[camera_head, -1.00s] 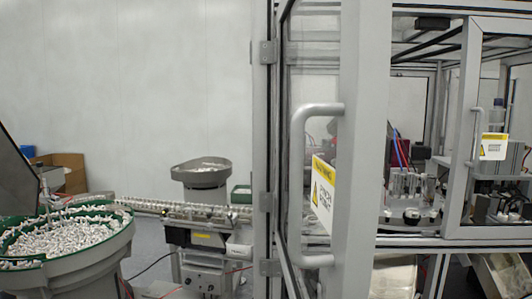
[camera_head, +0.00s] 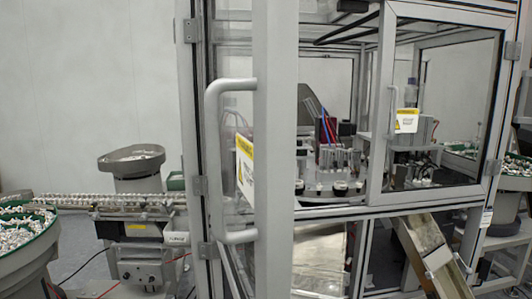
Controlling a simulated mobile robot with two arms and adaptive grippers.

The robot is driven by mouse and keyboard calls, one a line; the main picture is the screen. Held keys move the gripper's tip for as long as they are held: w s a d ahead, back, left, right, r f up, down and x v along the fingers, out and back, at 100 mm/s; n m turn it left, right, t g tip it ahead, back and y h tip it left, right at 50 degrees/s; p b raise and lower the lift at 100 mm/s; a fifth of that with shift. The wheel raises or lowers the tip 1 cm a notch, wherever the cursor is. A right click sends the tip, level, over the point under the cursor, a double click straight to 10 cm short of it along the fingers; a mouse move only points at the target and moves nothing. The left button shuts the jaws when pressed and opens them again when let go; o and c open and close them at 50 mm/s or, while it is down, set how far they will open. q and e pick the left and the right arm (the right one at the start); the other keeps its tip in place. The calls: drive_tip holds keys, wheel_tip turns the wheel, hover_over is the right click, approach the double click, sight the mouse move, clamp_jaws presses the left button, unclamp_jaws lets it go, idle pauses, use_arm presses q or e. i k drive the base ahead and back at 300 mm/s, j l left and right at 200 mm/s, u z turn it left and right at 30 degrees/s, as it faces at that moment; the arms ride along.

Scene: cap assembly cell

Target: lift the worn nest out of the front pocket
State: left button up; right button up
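Neither of my grippers is in view. Through the frame of the assembly cell I see a round dial plate (camera_head: 318,195) with several small dark and pale fixtures around its rim. One dark, round fixture (camera_head: 340,187) sits near its front edge. The fixtures are too small for me to tell which is the worn nest or which pocket is the front one.
A framed door with a grey handle (camera_head: 213,160) and a yellow warning label (camera_head: 245,160) stands close in front, left of the dial. A metal chute (camera_head: 428,255) slopes below at right. A feeder bowl (camera_head: 25,235) and a conveyor (camera_head: 105,202) are at left.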

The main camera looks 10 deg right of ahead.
sight(341, 186)
drive_tip(key=l+u, duration=0.25)
drive_tip(key=l, duration=0.5)
drive_tip(key=k+l+u, duration=0.1)
drive_tip(key=l+u, duration=0.15)
drive_tip(key=l, duration=0.45)
